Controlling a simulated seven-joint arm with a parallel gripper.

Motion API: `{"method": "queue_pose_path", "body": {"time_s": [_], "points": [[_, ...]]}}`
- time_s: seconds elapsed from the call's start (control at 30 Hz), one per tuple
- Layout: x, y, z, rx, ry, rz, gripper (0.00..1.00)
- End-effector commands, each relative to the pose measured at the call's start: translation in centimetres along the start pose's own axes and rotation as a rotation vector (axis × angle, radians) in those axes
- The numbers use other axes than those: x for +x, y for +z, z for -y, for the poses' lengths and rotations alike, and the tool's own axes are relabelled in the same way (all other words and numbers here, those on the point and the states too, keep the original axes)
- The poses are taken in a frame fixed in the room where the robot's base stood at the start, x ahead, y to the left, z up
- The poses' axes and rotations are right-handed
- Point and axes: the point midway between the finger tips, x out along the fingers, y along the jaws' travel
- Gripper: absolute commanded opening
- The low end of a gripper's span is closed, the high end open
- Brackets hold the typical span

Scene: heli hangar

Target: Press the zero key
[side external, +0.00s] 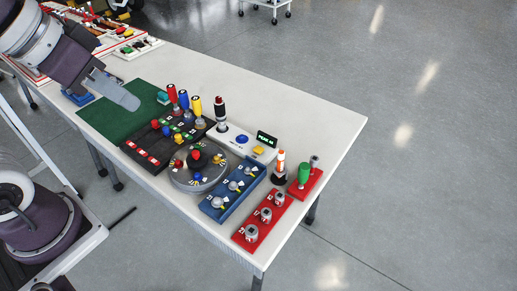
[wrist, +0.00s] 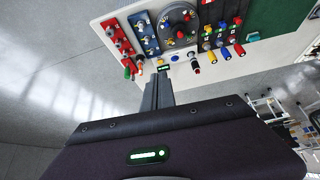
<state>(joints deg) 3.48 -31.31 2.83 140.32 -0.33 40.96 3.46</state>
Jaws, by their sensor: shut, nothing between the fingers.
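A white box (side external: 228,137) on the table has a dark display (side external: 267,138) with green text, too small to read surely. A small yellow key (side external: 258,150) sits in front of the display, and a blue dome (side external: 242,139) is to its left. I cannot read a zero label on any key.
A black-and-red handle (side external: 221,112) stands by the box's left end. Levers with red, blue and yellow grips (side external: 184,100), a round dial (side external: 190,175), a blue switch panel (side external: 233,190) and red knob panels (side external: 265,218) crowd nearby. The table's far right part (side external: 320,125) is clear.

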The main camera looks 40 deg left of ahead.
Motion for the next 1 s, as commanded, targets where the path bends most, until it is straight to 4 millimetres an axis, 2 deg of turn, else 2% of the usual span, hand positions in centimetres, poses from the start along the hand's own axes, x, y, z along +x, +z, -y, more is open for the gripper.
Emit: {"method": "queue_pose_path", "body": {"time_s": [0.1, 0.2, 0.3, 0.43, 0.6, 0.7, 0.83, 1.0], "points": [[3.8, -4.5, -0.1, 0.06, 0.013, -0.017, 0.0], [7.4, -7.9, -0.2, 0.117, 0.006, -0.044, 0.0], [11.6, -10.6, -0.3, 0.179, -0.015, -0.069, 0.0], [17.6, -13.2, -0.6, 0.278, -0.058, -0.104, 0.0], [25.4, -14.8, -1.2, 0.441, -0.129, -0.152, 0.0], [29.1, -14.9, -1.6, 0.533, -0.165, -0.179, 0.0], [32.0, -14.8, -1.9, 0.617, -0.194, -0.206, 0.0], [33.0, -14.8, -2.1, 0.651, -0.207, -0.219, 0.0]]}}
